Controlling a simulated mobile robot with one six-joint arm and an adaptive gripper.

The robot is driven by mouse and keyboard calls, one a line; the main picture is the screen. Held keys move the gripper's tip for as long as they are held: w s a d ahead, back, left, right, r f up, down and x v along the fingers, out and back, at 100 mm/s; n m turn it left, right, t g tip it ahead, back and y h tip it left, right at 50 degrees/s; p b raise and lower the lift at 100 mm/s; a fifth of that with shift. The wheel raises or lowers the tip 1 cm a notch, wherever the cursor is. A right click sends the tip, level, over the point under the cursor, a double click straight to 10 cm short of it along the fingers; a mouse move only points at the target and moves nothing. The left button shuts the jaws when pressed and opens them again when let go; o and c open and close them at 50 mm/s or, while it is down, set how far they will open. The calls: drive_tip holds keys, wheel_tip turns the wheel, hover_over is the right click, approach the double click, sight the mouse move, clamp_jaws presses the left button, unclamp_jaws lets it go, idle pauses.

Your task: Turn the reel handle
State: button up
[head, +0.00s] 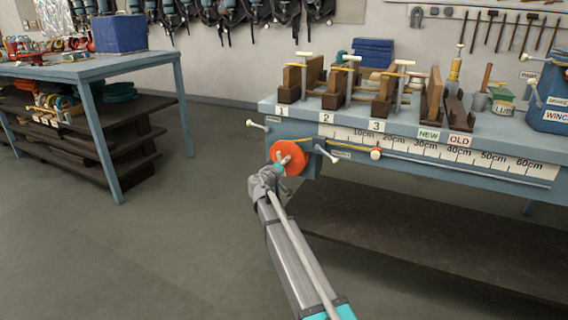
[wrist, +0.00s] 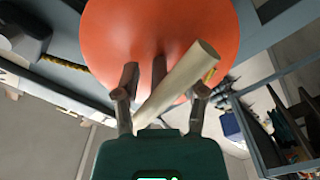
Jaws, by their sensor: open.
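The orange reel (head: 294,160) is mounted on the front of the workbench near its left corner. In the wrist view its orange disc (wrist: 150,32) fills the top middle. The pale, rod-shaped reel handle (wrist: 182,80) sticks out from the disc, slanting to the upper right. My gripper (wrist: 164,88) is open, with one finger on each side of the handle. Whether either finger touches the handle, I cannot tell. In the head view my gripper (head: 272,172) is right in front of the reel and partly covers it.
The workbench (head: 283,119) carries wooden blocks in numbered places, a ruler strip (head: 455,153) and a blue winch box (head: 552,95). A white-knobbed lever (head: 328,153) sits right of the reel. Another table (head: 100,68) stands at left. Open floor lies between.

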drive_tip(key=shift+c, duration=0.3)
clamp_jaws()
drive_tip(key=shift+n, duration=0.3)
drive_tip(key=shift+s+n, duration=0.1)
drive_tip(key=shift+n, duration=2.5)
unclamp_jaws()
drive_tip(key=shift+a, duration=0.1)
drive_tip(key=shift+o, duration=0.3)
